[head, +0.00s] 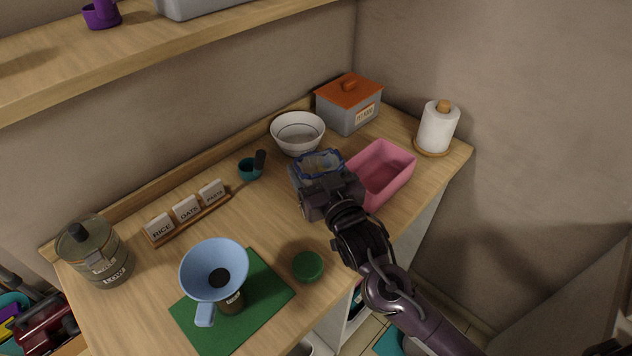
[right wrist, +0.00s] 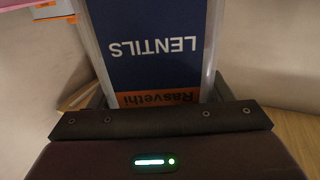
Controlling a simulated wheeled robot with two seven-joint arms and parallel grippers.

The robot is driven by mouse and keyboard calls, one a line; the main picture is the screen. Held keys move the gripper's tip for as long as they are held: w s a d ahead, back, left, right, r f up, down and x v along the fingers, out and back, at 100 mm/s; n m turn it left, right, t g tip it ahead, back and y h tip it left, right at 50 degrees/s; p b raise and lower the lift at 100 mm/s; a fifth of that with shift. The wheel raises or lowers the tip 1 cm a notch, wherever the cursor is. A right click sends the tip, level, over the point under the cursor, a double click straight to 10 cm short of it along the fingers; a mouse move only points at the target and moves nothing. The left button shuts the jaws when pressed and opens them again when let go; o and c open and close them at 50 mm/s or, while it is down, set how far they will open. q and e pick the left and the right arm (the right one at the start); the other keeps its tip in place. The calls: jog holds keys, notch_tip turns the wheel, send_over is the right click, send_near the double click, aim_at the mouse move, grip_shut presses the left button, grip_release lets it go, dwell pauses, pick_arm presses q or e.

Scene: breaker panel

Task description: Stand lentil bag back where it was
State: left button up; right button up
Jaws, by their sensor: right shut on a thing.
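The lentil bag (head: 321,160) shows only as a clear, blue-edged top just beyond my right gripper (head: 318,180) in the head view; most of it is hidden by the gripper. In the right wrist view the bag (right wrist: 152,45) fills the middle, with a dark blue label reading LENTILS upside down and an orange Rasvethi strip. My right gripper (right wrist: 150,102) is shut on the bag. The bag is between the white bowl and the pink bin in the picture. Whether its base touches the counter is hidden. My left gripper is not in view.
A pink bin (head: 403,165) is right of the gripper; a white bowl (head: 298,148) and orange-lidded box (head: 335,110) stand behind. A teal scoop (head: 249,170), label rack (head: 190,222), blue funnel (head: 205,258) on a green mat (head: 265,290), and green lid (head: 308,266) are left.

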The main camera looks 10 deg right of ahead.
notch_tip(320, 180, down, 4)
jog(key=shift+r, duration=0.25)
jog(key=shift+f, duration=0.4)
jog(key=o, duration=1.1)
jog(key=shift+f, duration=0.15)
jog(key=shift+o, duration=0.2)
jog(key=shift+r, duration=0.2)
jog(key=s+d+b, duration=0.2)
jog(key=s, duration=0.9)
jog(key=shift+s+d, duration=0.15)
jog(key=shift+s, duration=0.25)
